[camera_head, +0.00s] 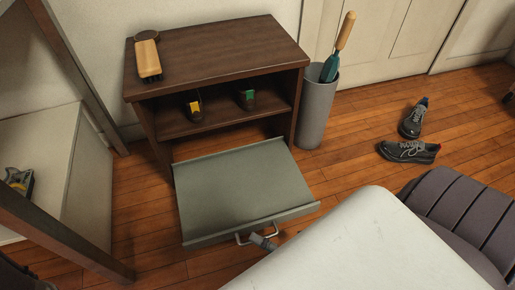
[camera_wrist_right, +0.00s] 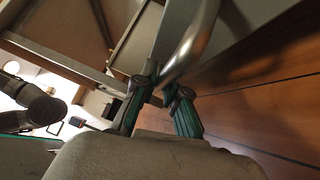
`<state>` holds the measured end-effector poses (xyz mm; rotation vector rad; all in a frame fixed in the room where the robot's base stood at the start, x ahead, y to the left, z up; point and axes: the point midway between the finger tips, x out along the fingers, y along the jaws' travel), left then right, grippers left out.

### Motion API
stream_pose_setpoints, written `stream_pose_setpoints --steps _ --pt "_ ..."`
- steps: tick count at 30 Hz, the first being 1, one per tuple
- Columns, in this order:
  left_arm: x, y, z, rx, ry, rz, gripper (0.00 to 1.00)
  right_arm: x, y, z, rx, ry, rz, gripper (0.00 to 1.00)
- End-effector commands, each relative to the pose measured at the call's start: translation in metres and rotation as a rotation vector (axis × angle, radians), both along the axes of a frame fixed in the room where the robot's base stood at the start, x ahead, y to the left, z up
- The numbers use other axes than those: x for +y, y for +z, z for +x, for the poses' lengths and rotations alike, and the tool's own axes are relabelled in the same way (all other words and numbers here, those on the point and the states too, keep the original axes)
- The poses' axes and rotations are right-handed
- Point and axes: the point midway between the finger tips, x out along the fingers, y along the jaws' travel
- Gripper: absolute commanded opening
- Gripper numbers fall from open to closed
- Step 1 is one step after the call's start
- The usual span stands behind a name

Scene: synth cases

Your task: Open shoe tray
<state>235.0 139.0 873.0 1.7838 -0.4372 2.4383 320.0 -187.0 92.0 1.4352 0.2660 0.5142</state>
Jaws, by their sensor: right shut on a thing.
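The grey-green shoe tray (camera_head: 245,185) sticks out far from the lower part of the dark wooden shoe cabinet (camera_head: 215,50). Its top looks bare. A metal bar handle (camera_head: 240,240) is on its front edge; the handle also shows large in the right wrist view (camera_wrist_right: 197,40). My right gripper (camera_head: 268,238) is at the right part of this handle, partly hidden by my pale arm cover. In the wrist view its two green-padded fingers (camera_wrist_right: 160,100) are closed around the lower end of the handle. My left gripper is not seen.
Loose shoes (camera_head: 408,151) and a dark ribbed seat (camera_head: 465,215) are at right. Bare wood floor lies around the tray.

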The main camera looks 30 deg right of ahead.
Motion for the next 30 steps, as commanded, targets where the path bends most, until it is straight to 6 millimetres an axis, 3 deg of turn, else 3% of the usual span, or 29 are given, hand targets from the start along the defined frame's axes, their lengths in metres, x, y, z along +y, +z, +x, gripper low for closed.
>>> stream_pose_setpoints --steps 1,6,17,30 --pt "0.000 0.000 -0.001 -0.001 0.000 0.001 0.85 -0.001 -0.001 0.000 0.002 -0.001 -0.002 0.13" --pt "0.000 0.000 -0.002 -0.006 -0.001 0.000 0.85 -0.001 -0.001 0.000 0.001 0.000 -0.002 0.37" --pt "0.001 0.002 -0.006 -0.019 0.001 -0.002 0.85 -0.003 -0.001 -0.004 0.003 0.000 -0.001 0.37" --pt "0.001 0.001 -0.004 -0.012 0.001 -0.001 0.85 -0.044 -0.013 -0.077 0.005 -0.002 -0.004 0.37"
